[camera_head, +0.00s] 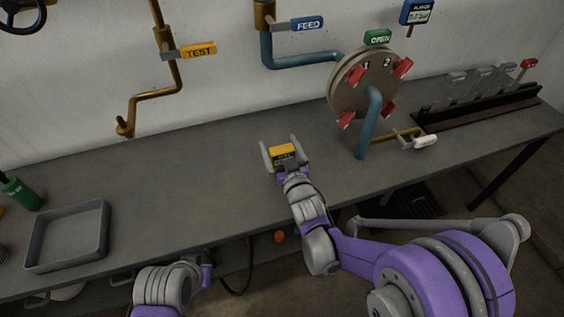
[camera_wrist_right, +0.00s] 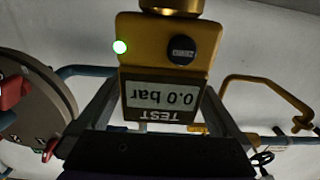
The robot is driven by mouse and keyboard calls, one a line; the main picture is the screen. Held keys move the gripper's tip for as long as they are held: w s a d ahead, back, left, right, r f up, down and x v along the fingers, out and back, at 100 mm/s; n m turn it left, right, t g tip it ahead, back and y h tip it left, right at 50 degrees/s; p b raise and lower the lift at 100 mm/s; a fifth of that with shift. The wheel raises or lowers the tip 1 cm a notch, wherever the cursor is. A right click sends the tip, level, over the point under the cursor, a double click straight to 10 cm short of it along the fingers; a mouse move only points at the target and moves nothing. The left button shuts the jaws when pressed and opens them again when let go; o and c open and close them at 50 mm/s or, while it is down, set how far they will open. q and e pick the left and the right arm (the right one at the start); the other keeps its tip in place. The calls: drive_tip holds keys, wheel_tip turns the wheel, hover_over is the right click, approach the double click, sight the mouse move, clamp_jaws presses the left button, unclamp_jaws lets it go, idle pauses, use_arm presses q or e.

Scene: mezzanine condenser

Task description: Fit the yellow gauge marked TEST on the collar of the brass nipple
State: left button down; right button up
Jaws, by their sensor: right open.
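The yellow gauge (camera_head: 283,151) is above the bench, between the two fingers of my right gripper (camera_head: 284,148). The right wrist view shows the gauge (camera_wrist_right: 165,75) upside down, reading 0.0 bar and marked TEST, with a green light and a black button. The fingers stand open on either side of it. A brass part (camera_wrist_right: 175,5) is at the picture's top edge against the gauge. The brass nipple (camera_head: 124,127) is at the end of the brass pipe at the wall, left of and apart from the gauge. Of my left arm only links show; its fingers are not visible.
A grey tray (camera_head: 103,240) and a green bottle (camera_head: 20,192) are on the bench's left. A disc with red clamps (camera_head: 352,88) and a blue pipe stand at right, with a lever rack (camera_head: 480,108) beyond. The bench between nipple and gauge is clear.

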drive_tip(key=shift+w+a, duration=0.1)
drive_tip(key=shift+w, duration=0.2)
drive_tip(key=c, duration=1.5)
